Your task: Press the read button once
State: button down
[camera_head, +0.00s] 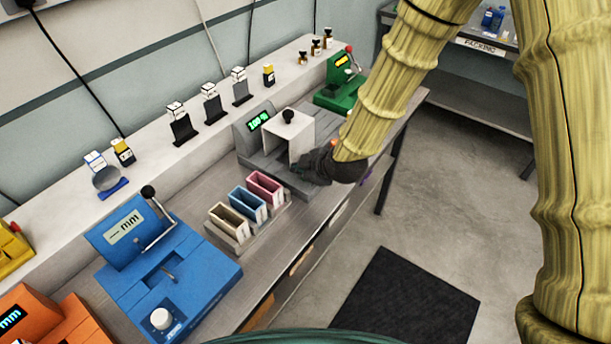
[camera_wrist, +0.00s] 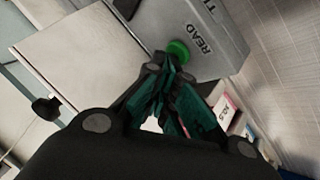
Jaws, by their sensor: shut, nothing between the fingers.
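The grey meter (camera_head: 244,148) stands on the bench with a lit green display (camera_head: 258,121) and a white box-like cover (camera_head: 290,137) with a black knob. In the wrist view, the green button (camera_wrist: 178,47) sits on the meter's grey front part beside the word READ (camera_wrist: 194,42). My gripper (camera_wrist: 164,70) is shut and empty, its tips right at the edge of the green button. I cannot tell whether they touch it. In the head view, my dark gripper (camera_head: 318,164) is at the meter's front right, and it hides the button.
Pink, blue and tan slotted holders (camera_head: 230,222) stand left of the meter. A blue device (camera_head: 165,270) with a lever is nearer, and a green device (camera_head: 340,82) stands behind. Small bottles and stands line the back shelf (camera_head: 150,158).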

jog(key=shift+r, duration=0.1)
jog(key=shift+r+p, duration=0.5)
jog(key=shift+r, duration=0.2)
jog(key=shift+r+p, duration=1.5)
jog(key=shift+r, duration=1)
